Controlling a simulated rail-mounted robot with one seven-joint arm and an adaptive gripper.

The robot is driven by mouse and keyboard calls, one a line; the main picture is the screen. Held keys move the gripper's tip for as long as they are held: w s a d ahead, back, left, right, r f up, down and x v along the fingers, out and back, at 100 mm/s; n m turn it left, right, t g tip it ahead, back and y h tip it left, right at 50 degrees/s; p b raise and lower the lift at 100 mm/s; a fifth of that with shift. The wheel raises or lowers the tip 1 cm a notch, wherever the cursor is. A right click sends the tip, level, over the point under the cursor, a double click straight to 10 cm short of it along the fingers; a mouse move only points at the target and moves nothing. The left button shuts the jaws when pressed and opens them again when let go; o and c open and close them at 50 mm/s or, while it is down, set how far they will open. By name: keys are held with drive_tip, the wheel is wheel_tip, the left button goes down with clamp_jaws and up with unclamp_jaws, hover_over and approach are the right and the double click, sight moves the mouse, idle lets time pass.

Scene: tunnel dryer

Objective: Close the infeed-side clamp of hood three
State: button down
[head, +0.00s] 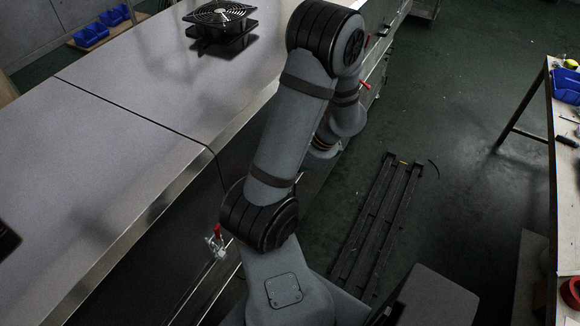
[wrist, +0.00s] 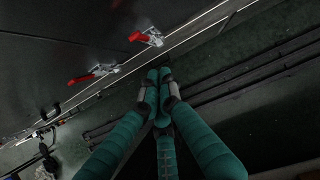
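My gripper (wrist: 158,76) has teal fingers. In the wrist view its fingertips are together with nothing between them, apart from the clamps and below them. Two red-handled toggle clamps sit on the dark hood side along a bright metal edge: a left clamp (wrist: 92,75) and a right clamp (wrist: 147,38). Both handles point left in the picture. I cannot tell which is the infeed-side clamp of hood three, or whether either is latched. In the head view red handles show at a near clamp (head: 216,239) and a far clamp (head: 364,86). My arm hides the gripper there.
The long metal dryer top (head: 150,80) carries a black fan (head: 221,15). Dark rails (head: 380,225) lie on the green floor. A workbench (head: 553,130) with a blue bin (head: 566,86) stands at the right. Floor between rails and bench is largely clear.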

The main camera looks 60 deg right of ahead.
drive_tip(key=shift+v, duration=1.1)
drive_tip(key=shift+w+d, duration=0.1)
